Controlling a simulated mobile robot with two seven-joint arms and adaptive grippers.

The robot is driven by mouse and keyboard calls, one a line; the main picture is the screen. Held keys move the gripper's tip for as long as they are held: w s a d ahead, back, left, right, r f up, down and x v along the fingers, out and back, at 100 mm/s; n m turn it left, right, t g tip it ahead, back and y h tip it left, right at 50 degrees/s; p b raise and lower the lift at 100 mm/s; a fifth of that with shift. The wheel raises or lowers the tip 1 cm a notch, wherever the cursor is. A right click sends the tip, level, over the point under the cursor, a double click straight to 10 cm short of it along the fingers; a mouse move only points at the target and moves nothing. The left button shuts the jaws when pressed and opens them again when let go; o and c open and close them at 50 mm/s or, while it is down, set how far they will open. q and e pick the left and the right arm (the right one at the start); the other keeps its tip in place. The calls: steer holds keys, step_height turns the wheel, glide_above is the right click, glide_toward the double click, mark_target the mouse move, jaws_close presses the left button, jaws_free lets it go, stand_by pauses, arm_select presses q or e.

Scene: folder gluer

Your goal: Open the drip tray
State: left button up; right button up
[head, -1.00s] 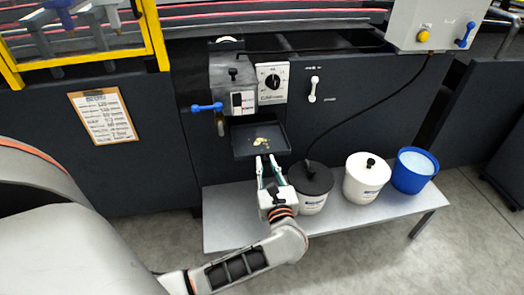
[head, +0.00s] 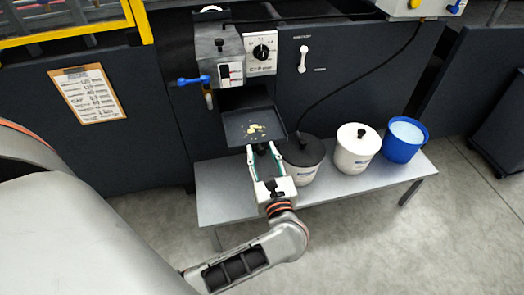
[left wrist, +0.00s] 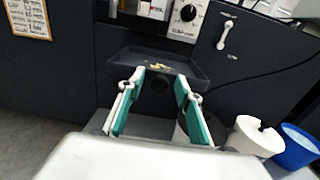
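The drip tray (head: 236,127) is a shallow dark tray with pale yellowish scraps in it. It stands out from the machine front, below the grey glue unit, with a dark gap behind it. It also shows in the left wrist view (left wrist: 196,74). A dark round knob (left wrist: 160,84) is under its front edge. My left gripper (head: 263,148) is just in front of the tray. Its two green-lined fingers are spread apart, one on each side of the knob, with visible room between. Whether either fingertip touches the knob cannot be told. My right gripper is not in view.
A grey bench (head: 215,193) stands below. It bears a dark-lidded pot (head: 303,160), a white lidded pot (head: 355,150) and a blue bucket (head: 403,140) to the right. A blue-handled valve (head: 193,81) sticks out left of the glue unit. A hose hangs behind the pots.

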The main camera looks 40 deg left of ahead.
arm_select(q)
steer(key=v, duration=0.7)
steer(key=shift+s+d, duration=0.15)
steer(key=shift+s, duration=0.05)
steer(key=shift+r, duration=0.1)
